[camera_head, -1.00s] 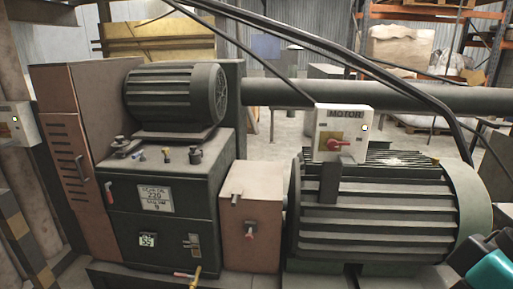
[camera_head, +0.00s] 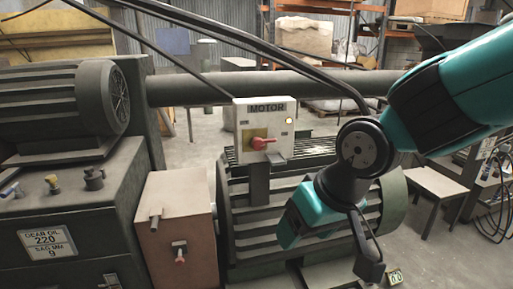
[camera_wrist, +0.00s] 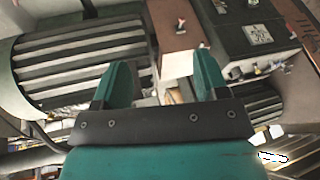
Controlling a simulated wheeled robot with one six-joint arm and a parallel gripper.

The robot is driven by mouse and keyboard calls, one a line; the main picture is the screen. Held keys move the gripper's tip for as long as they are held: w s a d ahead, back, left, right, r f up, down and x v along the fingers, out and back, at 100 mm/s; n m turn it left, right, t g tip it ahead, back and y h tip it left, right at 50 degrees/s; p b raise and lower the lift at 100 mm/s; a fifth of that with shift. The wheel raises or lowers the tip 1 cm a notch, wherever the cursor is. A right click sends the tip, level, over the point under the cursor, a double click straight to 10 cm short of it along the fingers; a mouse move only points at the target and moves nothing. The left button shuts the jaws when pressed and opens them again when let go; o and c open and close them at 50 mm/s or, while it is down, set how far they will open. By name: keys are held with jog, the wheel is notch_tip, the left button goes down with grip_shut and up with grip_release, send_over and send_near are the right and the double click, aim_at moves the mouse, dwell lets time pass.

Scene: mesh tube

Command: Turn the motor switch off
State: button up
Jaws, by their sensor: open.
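The motor switch is a pale box labelled MOTOR (camera_head: 264,128) with a yellow plate, standing on a bracket at the ribbed green motor in the head view. Its red handle (camera_head: 262,144) lies roughly horizontal, and a yellowish lamp (camera_head: 289,121) glows at its right. My gripper shows in the wrist view (camera_wrist: 163,82) with two teal fingers spread apart and nothing held. In the head view my teal wrist is to the right of and below the switch box, in front of the motor. I cannot make out the switch clearly in the wrist view.
The ribbed motor (camera_head: 255,215) is under the switch. A beige box with a red lever (camera_head: 176,225) and the dark gear oil cabinet (camera_head: 60,240) stand to its left. A small table (camera_head: 437,183) stands at right.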

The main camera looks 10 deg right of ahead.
jog(key=w+d+f+m+t+h+b, duration=0.1)
jog(key=w+d+f+m+t+h, duration=0.2)
jog(key=w, duration=0.4)
jog(key=t+b, duration=0.5)
jog(key=t, duration=0.6)
send_near(259, 144)
jog(key=shift+n, duration=0.4)
jog(key=w+p, duration=0.8)
jog(key=p, duration=0.3)
jog(key=shift+f, duration=0.1)
jog(key=shift+w+f, duration=0.1)
jog(key=shift+w, duration=0.65)
jog(key=shift+c, duration=0.5)
jog(key=c, duration=0.8)
